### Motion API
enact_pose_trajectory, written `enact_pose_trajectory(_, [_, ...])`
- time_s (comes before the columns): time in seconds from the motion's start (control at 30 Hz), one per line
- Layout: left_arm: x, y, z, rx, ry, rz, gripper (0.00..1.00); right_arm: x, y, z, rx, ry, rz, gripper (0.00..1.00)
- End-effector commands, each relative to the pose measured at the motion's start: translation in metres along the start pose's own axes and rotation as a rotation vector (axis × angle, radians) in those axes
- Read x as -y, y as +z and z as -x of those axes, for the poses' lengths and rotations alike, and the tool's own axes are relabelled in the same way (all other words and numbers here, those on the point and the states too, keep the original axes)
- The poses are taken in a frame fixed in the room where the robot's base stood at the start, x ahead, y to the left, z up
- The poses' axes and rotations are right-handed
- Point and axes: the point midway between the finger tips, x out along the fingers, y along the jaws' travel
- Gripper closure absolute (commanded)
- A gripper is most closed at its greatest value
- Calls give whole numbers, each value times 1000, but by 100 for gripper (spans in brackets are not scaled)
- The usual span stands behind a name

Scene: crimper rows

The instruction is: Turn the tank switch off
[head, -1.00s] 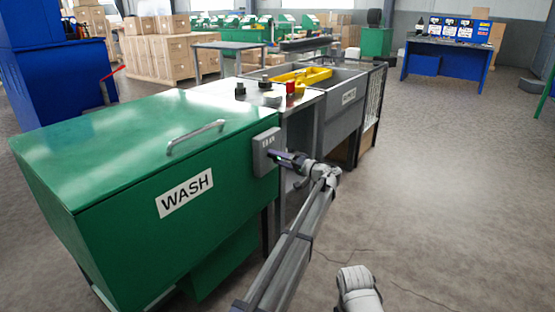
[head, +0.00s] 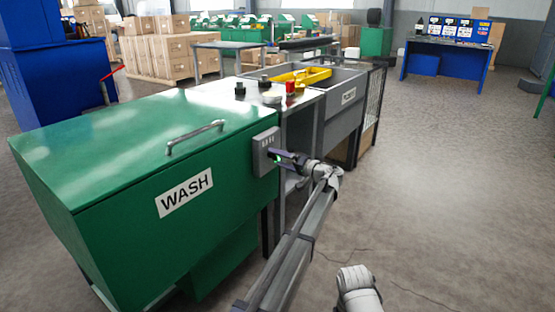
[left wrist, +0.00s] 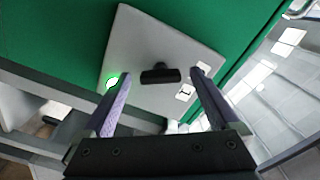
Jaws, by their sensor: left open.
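The green wash tank (head: 130,170) fills the left of the head view. A grey switch box (head: 264,150) is on its right end. In the left wrist view the box's pale plate (left wrist: 140,45) carries a black switch knob (left wrist: 160,74), a lit green lamp (left wrist: 112,82) and two small white labels (left wrist: 185,92). My left gripper (head: 274,157) is open at the box. In the left wrist view its fingers lie on either side of the knob, with gaps showing; I cannot tell how deep they reach.
A grey sink bench (head: 340,110) with a yellow tray (head: 302,76) adjoins the tank at its far side. A tank lid handle (head: 195,138) stands up from the green top. The floor (head: 450,180) to the right is clear. A blue desk (head: 445,60) stands far back.

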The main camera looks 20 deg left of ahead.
Motion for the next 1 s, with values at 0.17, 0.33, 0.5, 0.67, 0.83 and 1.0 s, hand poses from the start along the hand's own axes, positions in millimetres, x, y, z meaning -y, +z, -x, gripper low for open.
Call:
enact_pose_trajectory(0.17, [0,0,24,-2,2,0,5,0,0,0,0,0,0,50])
enact_pose_trajectory(0.33, [0,0,52,-2,2,0,5,0,0,0,0,0,0,50])
enact_pose_trajectory(0.5, [0,0,70,-1,1,1,5,0,0,0,0,0,0,50])
enact_pose_trajectory(0.67, [0,0,71,0,0,1,5,0,0,0,0,0,0,50])
enact_pose_trajectory(0.83, [0,5,70,7,8,-2,5,0,0,0,0,0,0,50])
enact_pose_trajectory(1.0, [-2,71,58,114,135,-39,5,0,0,0,0,0,0,50])
